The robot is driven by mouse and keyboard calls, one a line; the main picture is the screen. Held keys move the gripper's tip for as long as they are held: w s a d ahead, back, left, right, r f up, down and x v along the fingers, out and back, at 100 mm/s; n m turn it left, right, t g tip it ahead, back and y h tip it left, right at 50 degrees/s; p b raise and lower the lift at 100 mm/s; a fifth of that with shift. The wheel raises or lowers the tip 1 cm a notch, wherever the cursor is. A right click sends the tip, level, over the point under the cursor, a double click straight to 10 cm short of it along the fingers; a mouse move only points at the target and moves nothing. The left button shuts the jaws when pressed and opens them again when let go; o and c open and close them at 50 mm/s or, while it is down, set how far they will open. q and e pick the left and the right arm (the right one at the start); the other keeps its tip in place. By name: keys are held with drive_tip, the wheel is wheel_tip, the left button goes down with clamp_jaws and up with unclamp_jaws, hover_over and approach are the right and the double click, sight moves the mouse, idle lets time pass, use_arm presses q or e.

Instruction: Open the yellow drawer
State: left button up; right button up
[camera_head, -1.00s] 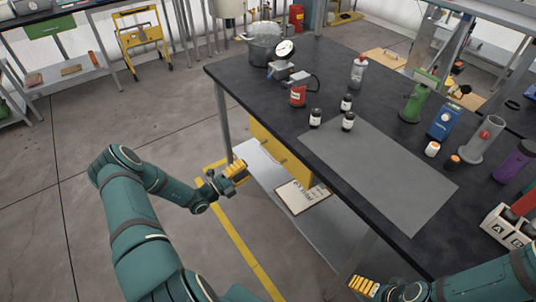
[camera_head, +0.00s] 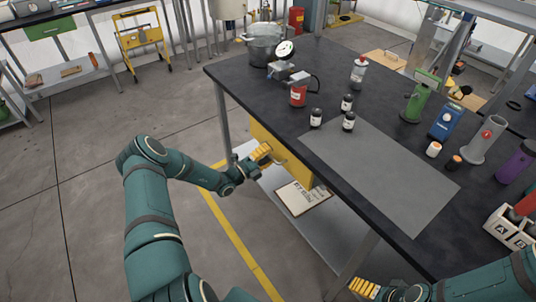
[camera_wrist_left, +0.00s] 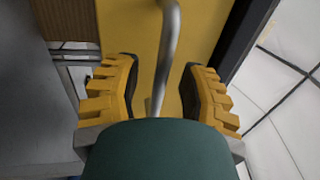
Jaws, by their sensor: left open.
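The yellow drawer (camera_head: 297,170) sits under the black worktop, at the table's left side in the head view. Its yellow front (camera_wrist_left: 140,25) and a curved grey metal handle (camera_wrist_left: 167,50) show in the left wrist view. My left gripper (camera_head: 266,152) is at the drawer front. In the left wrist view its yellow ridged fingers (camera_wrist_left: 155,90) stand open, one on each side of the handle, with gaps visible. My right gripper (camera_head: 362,287) is low near the table's front edge, away from the drawer; its finger opening cannot be made out.
The black worktop (camera_head: 235,75) overhangs the drawer. A lower grey shelf (camera_head: 300,225) holds a clipboard (camera_head: 302,196). Small bottles, a pot (camera_head: 263,45) and a grey mat (camera_head: 385,175) are on the worktop.

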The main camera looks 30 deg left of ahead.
use_arm(q)
clamp_jaws()
drive_tip(key=shift+s, duration=0.1)
